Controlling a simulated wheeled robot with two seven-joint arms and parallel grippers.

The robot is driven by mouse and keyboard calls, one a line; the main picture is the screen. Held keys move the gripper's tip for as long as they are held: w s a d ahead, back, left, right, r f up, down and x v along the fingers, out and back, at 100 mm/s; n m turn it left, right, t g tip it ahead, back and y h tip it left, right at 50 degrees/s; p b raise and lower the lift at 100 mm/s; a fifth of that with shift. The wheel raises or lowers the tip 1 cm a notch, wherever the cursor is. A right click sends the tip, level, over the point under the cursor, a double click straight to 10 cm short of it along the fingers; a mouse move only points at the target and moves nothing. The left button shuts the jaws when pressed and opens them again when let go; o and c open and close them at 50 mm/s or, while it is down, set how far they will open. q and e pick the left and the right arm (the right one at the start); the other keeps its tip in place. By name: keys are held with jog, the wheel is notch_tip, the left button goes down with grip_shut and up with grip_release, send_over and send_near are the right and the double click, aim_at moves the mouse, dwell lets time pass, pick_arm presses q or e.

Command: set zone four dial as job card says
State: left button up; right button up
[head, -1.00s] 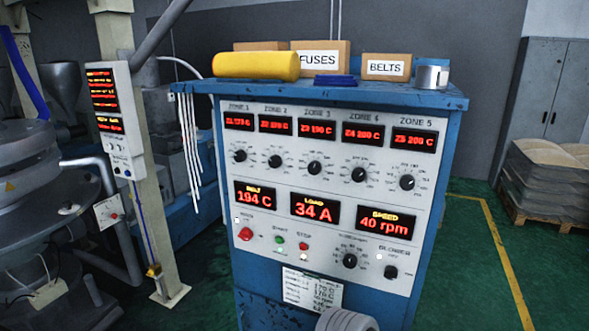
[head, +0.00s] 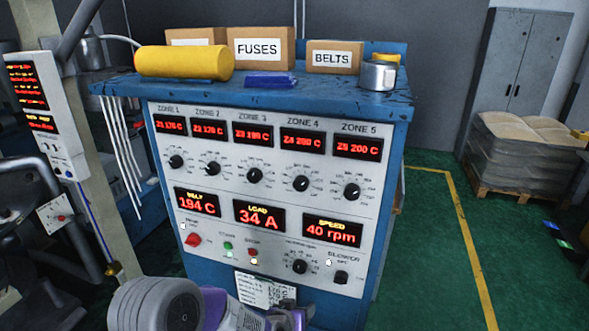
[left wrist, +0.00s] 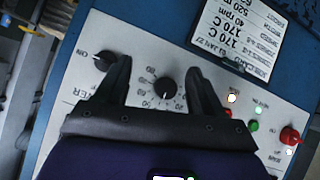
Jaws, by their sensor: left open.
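The zone four dial (head: 301,183) is a black knob on the grey panel, under the zone four display (head: 302,142), which reads about 200 C. The job card (head: 262,290) is on the lower panel, partly covered by my left arm. It shows upside down in the left wrist view (left wrist: 238,38), with 170 C lines and 40 rpm legible. My left gripper (head: 290,308) is low in front of the panel, well below the zone four dial. In the left wrist view its open fingers (left wrist: 160,68) appear either side of the speed dial (left wrist: 166,86); contact is unclear. My right gripper is out of view.
Neighbouring zone dials, such as zone five (head: 352,191), sit close by. A red knob (head: 193,240) and start and stop buttons are lower down. A yellow roll (head: 185,62), boxes and a metal cup (head: 378,75) stand on the cabinet top.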

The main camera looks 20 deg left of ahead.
pick_arm(q)
jog(key=w+a+r+t+y+p, duration=0.1)
jog(key=w+r+t, duration=0.1)
jog(key=r, duration=0.8)
jog(key=w+a+r+t+p, duration=0.1)
jog(key=w+r+t, duration=0.15)
jog(key=r, duration=0.65)
jog(key=t+p, duration=0.2)
jog(key=t, duration=0.1)
send_near(300, 185)
jog(key=w, duration=0.1)
jog(key=shift+n+y, duration=0.3)
jog(key=shift+y, duration=0.1)
jog(key=w, duration=0.6)
jog(key=shift+w+d+r+p, duration=0.15)
jog(key=shift+w+p, duration=0.05)
jog(key=shift+p, duration=0.2)
jog(key=shift+w, duration=0.7)
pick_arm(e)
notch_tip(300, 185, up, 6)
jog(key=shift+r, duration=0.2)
pick_arm(q)
jog(key=shift+c, duration=0.4)
jog(key=c, duration=1)
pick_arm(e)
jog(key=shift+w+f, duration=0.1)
